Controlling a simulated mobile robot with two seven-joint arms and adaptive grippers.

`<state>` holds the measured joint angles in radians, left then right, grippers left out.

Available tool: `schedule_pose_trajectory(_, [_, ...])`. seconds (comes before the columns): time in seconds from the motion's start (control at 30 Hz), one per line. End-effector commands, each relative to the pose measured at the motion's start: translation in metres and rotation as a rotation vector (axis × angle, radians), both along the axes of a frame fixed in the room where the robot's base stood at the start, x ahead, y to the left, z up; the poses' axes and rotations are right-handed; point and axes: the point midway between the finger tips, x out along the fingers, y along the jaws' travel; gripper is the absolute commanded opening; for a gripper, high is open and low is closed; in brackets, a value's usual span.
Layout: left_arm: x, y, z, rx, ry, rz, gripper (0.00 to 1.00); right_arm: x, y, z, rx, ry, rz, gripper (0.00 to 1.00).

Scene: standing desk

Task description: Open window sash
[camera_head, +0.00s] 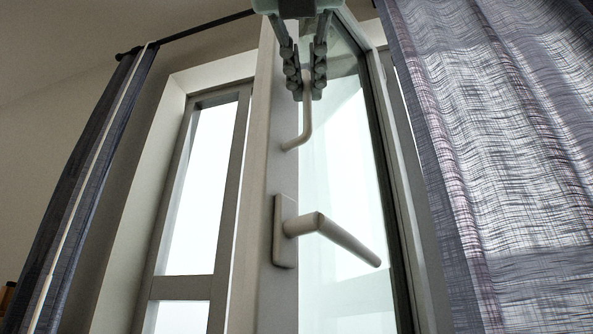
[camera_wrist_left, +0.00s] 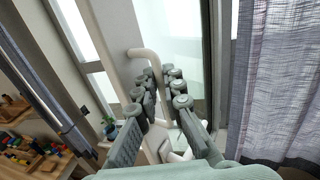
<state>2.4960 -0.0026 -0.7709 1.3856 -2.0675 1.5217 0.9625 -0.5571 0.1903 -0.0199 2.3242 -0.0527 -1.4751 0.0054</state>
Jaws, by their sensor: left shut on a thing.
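The window sash (camera_head: 252,240) has a pale upright stile and a glass pane (camera_head: 345,180), and stands at an angle to the window opening on the left. My left gripper (camera_head: 308,93) reaches in from the top and is shut on the bent upper handle (camera_head: 304,128) on the stile. In the left wrist view, the upper handle (camera_wrist_left: 142,53) runs in between the fingers of my left gripper (camera_wrist_left: 163,98), which partly hide it. A lower lever handle (camera_head: 345,240) on the same stile points right and is free. My right gripper is not in view.
A grey sheer curtain (camera_head: 500,150) hangs close to the right of the sash. A dark curtain (camera_head: 95,190) hangs at the left from a rod (camera_head: 205,33). In the left wrist view, a wooden rack (camera_wrist_left: 30,140) with colourful items and a potted plant (camera_wrist_left: 109,125) stand lower left.

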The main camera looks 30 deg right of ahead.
Motion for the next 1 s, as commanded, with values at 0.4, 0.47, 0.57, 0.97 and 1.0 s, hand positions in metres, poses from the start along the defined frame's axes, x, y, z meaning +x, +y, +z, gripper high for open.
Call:
schedule_pose_trajectory(0.4, [-0.001, -0.003, 0.003, -0.006, -0.007, -0.008, 0.26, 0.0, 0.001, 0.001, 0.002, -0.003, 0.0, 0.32])
schedule_pose_trajectory(0.47, [-0.001, -0.002, 0.003, -0.006, -0.006, -0.008, 0.29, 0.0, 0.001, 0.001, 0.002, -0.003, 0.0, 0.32])
schedule_pose_trajectory(0.57, [-0.001, -0.002, 0.003, -0.006, -0.006, -0.007, 0.29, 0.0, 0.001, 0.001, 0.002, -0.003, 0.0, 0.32])
schedule_pose_trajectory(0.97, [-0.023, 0.016, 0.003, -0.007, -0.008, -0.007, 0.29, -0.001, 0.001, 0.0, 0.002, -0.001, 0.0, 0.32])
schedule_pose_trajectory(1.0, [-0.029, 0.021, 0.003, -0.007, -0.009, -0.006, 0.29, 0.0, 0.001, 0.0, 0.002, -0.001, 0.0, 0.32])
